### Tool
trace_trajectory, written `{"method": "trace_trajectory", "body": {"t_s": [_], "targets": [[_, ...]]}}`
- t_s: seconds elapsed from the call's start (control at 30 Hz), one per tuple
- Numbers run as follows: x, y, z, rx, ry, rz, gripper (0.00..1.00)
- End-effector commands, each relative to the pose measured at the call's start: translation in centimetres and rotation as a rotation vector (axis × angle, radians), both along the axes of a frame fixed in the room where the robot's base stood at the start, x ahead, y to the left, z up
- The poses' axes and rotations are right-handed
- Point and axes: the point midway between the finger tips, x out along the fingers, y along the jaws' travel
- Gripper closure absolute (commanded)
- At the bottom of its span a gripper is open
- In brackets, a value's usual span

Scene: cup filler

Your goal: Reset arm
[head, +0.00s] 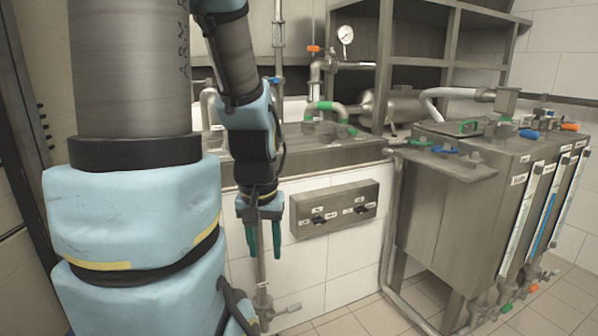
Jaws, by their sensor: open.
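My arm stands large on the left of the head view, with pale blue covers and grey links. Its forearm hangs down in the middle left. My gripper (263,243) is at its lower end and points down. Its two green fingers are apart, with no object seen between them. A vertical metal pipe shows behind the fingers. The gripper hangs in front of the white tiled wall, left of a grey control box (334,208) and apart from it.
A metal counter (330,155) with pipes and a pressure gauge (345,35) runs behind. A large metal tank (470,200) with coloured valves and level tubes stands at right. A valve (287,310) sits low below the gripper. Tiled floor (345,325) is free at bottom middle.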

Motion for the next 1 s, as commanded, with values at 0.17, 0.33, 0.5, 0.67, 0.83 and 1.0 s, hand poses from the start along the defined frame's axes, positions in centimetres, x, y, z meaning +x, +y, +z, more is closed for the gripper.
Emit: {"method": "trace_trajectory", "body": {"t_s": [0.17, 0.33, 0.5, 0.67, 0.83, 1.0], "targets": [[0.0, 0.0, 7.3, 0.000, 0.000, 0.000, 0.55], [0.0, 0.0, 12.5, 0.000, 0.000, 0.000, 0.55], [0.0, 0.0, 16.6, 0.000, 0.000, 0.001, 0.55], [0.0, 0.0, 18.5, 0.000, 0.000, 0.000, 0.55], [0.0, 0.0, 18.7, 0.000, 0.000, 0.000, 0.55], [0.0, 0.0, 18.6, 0.000, 0.000, 0.000, 0.55]]}}
